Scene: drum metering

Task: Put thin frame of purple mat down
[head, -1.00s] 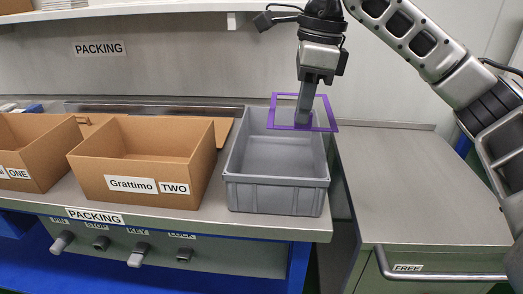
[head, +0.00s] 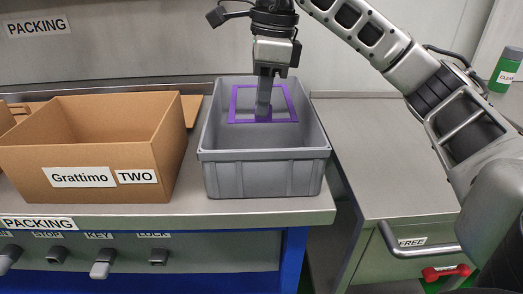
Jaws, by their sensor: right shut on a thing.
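The thin purple frame (head: 283,121) is a flat rectangular outline in the head view. The gripper's fingertips are partly hidden against the frame. My left gripper is not in view.
A cardboard box marked Grattimo TWO (head: 83,177) stands left of the crate on the packing bench (head: 190,208). A grey cabinet top marked FREE (head: 380,160) is clear at the right.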

